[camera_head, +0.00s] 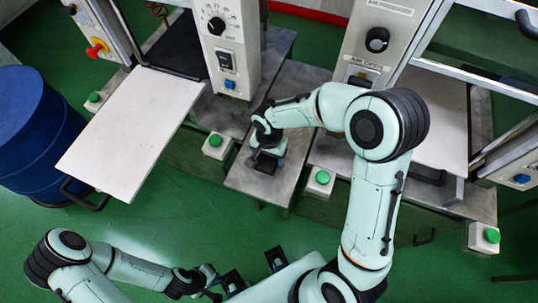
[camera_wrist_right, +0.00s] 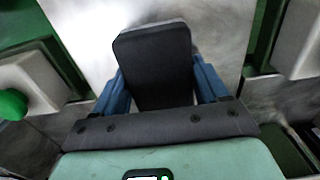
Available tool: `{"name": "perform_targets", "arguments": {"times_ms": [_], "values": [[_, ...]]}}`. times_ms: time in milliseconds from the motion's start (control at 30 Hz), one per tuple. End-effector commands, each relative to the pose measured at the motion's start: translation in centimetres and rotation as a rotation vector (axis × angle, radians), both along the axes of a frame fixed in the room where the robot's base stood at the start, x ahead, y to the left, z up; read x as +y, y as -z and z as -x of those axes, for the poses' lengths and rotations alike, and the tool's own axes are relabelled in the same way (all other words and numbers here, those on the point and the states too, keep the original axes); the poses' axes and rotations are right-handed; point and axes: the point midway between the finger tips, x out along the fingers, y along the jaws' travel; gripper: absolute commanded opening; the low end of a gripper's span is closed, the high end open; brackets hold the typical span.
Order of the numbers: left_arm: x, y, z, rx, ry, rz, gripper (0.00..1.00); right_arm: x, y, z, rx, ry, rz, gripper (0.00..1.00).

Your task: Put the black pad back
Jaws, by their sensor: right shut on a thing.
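The black pad (camera_wrist_right: 155,60) is in the right wrist view, a dark flat rounded block between the two blue fingers of my right gripper (camera_wrist_right: 158,88). My right gripper is shut on it. In the head view my right gripper (camera_head: 266,160) is over the grey metal strip (camera_head: 258,190) between the two machines, with the dark pad mostly hidden under the hand. I cannot tell whether the pad touches the metal. My left gripper (camera_head: 255,271) is low in the head view, over the floor, with its two dark fingers apart and nothing between them.
A white board (camera_head: 130,130) sticks out at the left, beside a blue drum (camera_head: 35,130). Control columns (camera_head: 232,45) stand behind the strip. Green buttons in white boxes (camera_head: 217,146) and (camera_head: 320,182) flank it. The green floor in front is mostly clear.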

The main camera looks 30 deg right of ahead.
Motion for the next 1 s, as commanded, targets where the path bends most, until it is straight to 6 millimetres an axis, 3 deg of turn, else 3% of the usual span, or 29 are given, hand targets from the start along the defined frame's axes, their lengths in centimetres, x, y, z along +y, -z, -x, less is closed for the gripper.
{"name": "perform_targets", "arguments": {"times_ms": [233,267,300,333,733,1000], "values": [[0.0,0.5,0.2,0.002,0.000,0.000,0.00,0.0,0.4,0.0,0.000,0.000,0.000,0.45],[0.0,0.4,0.2,0.002,0.000,0.000,0.00,0.0,0.3,0.0,0.000,0.000,0.000,0.83],[0.0,0.4,0.2,0.002,0.000,0.000,0.00,0.0,0.3,0.0,0.000,0.000,0.000,0.96],[0.0,0.3,0.2,0.002,0.000,0.000,0.00,0.0,0.3,0.0,0.000,0.000,0.000,0.99],[0.0,-0.2,-0.1,-0.001,0.000,0.000,0.00,0.0,-0.6,-0.1,-0.004,0.000,0.000,0.99],[0.0,-0.7,-0.4,-0.004,0.000,0.000,0.00,0.0,-6.1,-0.2,-0.008,0.000,0.000,0.99]]}}
